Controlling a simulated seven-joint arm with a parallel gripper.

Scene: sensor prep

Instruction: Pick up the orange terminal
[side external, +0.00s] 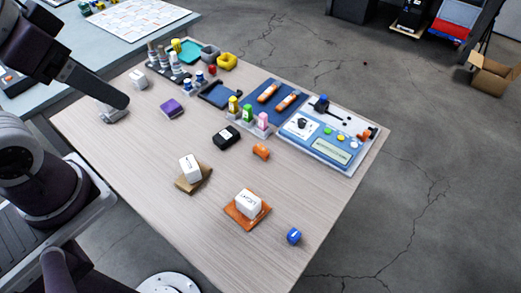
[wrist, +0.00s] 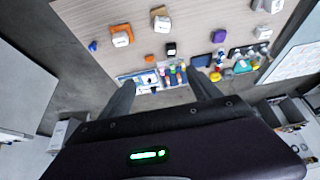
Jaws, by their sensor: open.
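The orange terminal (side external: 261,151) is a small orange block lying on the bare wooden table, right of a black block (side external: 226,138). In the wrist view the orange terminal (wrist: 150,58) is small and far off, above the gap between my fingers. My gripper (wrist: 163,86) is open with nothing between its two dark fingers, well away from the terminal. My gripper's fingers cannot be made out in the side external view, where a dark arm link covers the table's left part.
Near the terminal stand a rack of coloured bottles (side external: 248,115) and a blue-white panel (side external: 328,137). White boxes sit on a brown pad (side external: 184,186) and an orange pad (side external: 235,217). A blue block (side external: 294,236) lies near the edge. Table around the terminal's front is clear.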

